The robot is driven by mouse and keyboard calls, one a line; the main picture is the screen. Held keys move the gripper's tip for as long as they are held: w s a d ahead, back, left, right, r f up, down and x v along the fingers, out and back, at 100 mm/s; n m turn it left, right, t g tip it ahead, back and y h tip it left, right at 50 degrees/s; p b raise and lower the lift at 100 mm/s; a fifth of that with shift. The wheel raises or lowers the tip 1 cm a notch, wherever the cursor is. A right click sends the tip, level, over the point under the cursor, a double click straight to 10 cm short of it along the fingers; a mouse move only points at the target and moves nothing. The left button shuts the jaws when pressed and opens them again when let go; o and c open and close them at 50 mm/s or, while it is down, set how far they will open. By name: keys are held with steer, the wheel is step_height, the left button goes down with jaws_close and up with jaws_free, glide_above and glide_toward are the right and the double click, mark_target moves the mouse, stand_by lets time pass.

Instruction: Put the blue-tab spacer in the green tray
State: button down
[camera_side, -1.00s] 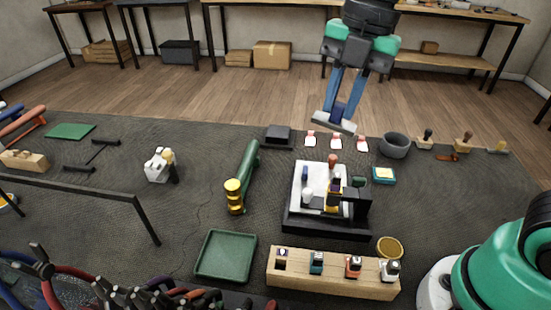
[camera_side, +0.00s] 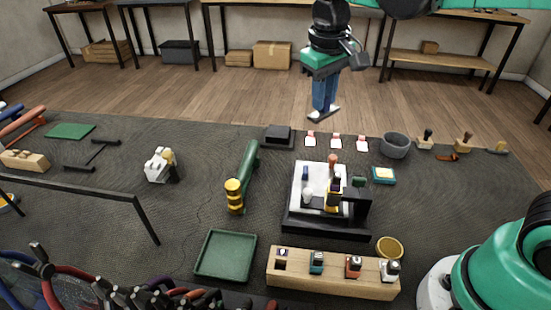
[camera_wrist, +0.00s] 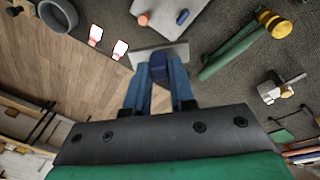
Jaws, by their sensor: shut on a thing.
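My gripper (camera_side: 324,104) is shut on the blue-tab spacer, a flat grey metal plate (camera_side: 322,115) with a blue tab. In the wrist view the blue fingers of my gripper (camera_wrist: 154,75) pinch the blue tab (camera_wrist: 158,66), and the grey plate (camera_wrist: 142,57) sticks out beyond it. The spacer hangs in the air above the far part of the bench mat. The green tray (camera_side: 225,256) is a shallow, empty square tray at the near middle of the mat, well below and left of my gripper in the side view.
A black fixture with a white plate (camera_side: 312,175) and upright handles stands between gripper and tray. A green cylinder with a brass end (camera_side: 245,177) lies to its left. A wooden block (camera_side: 335,276) with several stamps sits right of the tray. A grey bowl (camera_side: 394,145) is at far right.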

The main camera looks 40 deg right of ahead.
steer(key=shift+r, duration=0.1)
stand_by(0.4)
step_height(320, 180, up, 5)
steer(key=shift+f, duration=0.1)
steer(key=s+a+n+y, duration=0.15)
steer(key=a+n, duration=0.35)
steer(key=a, duration=0.6)
steer(key=s+a+n+y, duration=0.1)
steer(key=s+a+n, duration=0.25)
steer(key=a, duration=0.85)
steer(key=shift+n, duration=0.25)
steer(key=f, duration=1.6)
steer(key=shift+w+d+f, duration=0.2)
steer(key=shift+w+f, duration=0.05)
steer(key=shift+w, duration=0.1)
steer(key=shift+f, duration=2)
steer(key=shift+f, duration=0.2)
